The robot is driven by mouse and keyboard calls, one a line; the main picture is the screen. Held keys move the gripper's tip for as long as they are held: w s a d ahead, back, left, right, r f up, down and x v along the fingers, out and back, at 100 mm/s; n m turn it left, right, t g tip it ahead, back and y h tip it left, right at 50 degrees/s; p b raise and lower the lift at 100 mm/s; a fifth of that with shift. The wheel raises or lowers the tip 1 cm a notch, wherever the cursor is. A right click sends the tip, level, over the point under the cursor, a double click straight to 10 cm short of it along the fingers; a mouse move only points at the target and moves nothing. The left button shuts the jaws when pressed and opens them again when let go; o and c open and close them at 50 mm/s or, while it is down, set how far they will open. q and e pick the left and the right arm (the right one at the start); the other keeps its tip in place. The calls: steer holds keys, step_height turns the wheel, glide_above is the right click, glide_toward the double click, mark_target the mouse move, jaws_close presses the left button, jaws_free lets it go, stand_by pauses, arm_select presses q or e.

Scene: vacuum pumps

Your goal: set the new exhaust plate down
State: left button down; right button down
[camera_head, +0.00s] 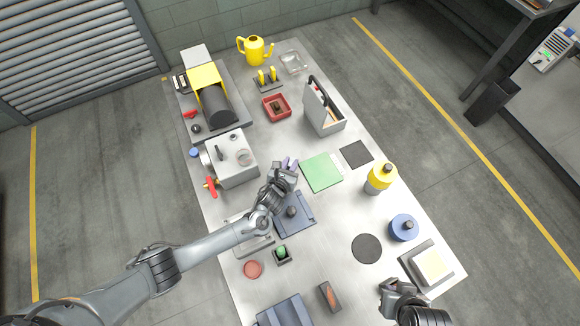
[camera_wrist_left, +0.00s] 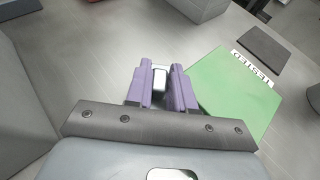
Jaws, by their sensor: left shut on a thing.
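My left gripper (camera_head: 288,164) is over the middle of the metal table, between the grey pump housing (camera_head: 235,170) and the green mat (camera_head: 321,172). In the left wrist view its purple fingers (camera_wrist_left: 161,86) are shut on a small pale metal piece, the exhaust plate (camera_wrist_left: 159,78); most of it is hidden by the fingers. The green mat (camera_wrist_left: 238,92) lies just right of the fingers there, with a label reading TESTED. Whether the plate touches the table I cannot tell. My right gripper (camera_head: 392,290) is at the lower right; its jaws are too small to judge.
A blue-grey tray (camera_head: 304,228) lies below my left wrist. A red tray (camera_head: 277,116) lies farther back. Bare table shows right of the pump housing.

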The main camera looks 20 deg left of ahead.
stand_by(0.3)
arm_select(q)
steer(key=shift+f, duration=0.2)
steer(key=c, duration=1)
jaws_free()
steer(key=shift+r, duration=0.1)
